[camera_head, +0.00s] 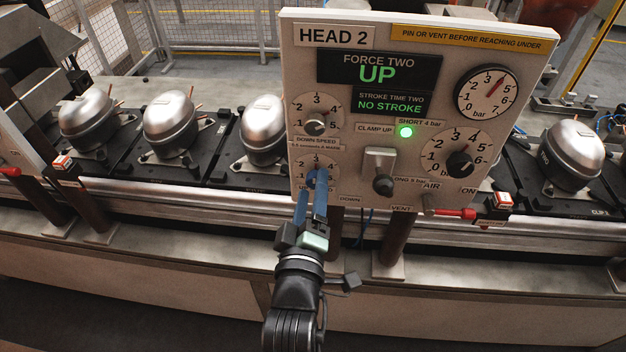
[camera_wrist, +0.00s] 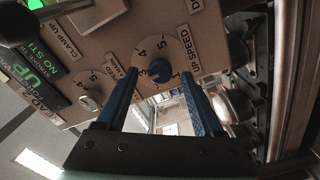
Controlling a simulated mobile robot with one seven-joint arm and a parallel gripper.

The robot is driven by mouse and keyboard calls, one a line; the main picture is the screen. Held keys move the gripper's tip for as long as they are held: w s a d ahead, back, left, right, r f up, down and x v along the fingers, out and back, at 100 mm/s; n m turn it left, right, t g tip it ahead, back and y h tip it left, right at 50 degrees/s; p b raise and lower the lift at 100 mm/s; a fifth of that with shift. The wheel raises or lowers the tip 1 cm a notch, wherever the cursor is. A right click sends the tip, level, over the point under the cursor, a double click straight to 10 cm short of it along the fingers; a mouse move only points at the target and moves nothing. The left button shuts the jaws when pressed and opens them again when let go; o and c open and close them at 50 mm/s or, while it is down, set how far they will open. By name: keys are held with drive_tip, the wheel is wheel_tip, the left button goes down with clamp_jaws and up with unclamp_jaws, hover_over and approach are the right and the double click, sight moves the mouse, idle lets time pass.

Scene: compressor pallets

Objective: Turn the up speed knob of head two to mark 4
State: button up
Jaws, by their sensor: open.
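The up speed knob is a small blue knob (camera_wrist: 160,69) on a white dial marked in numbers, beside the UP SPEED label in the wrist view. A light mark shows on its face, but I cannot read its setting surely. In the head view the knob (camera_head: 312,178) is partly hidden behind my fingers, at the lower left of the HEAD 2 panel (camera_head: 470,75). My gripper (camera_head: 312,194) is open, with its blue fingers pointing at the panel. In the wrist view the fingertips (camera_wrist: 159,80) stand on both sides of the knob; contact is unclear.
The down speed knob (camera_head: 314,124) is just above. To the right are the clamp lever (camera_head: 383,184), the pressure knob (camera_head: 460,164), a gauge (camera_head: 487,92) and a red-handled air valve (camera_head: 455,213). Compressors (camera_head: 170,122) stand on black pallets behind. The display reads UP, NO STROKE.

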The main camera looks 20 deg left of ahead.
drive_tip(key=shift+x, duration=0.9)
clamp_jaws()
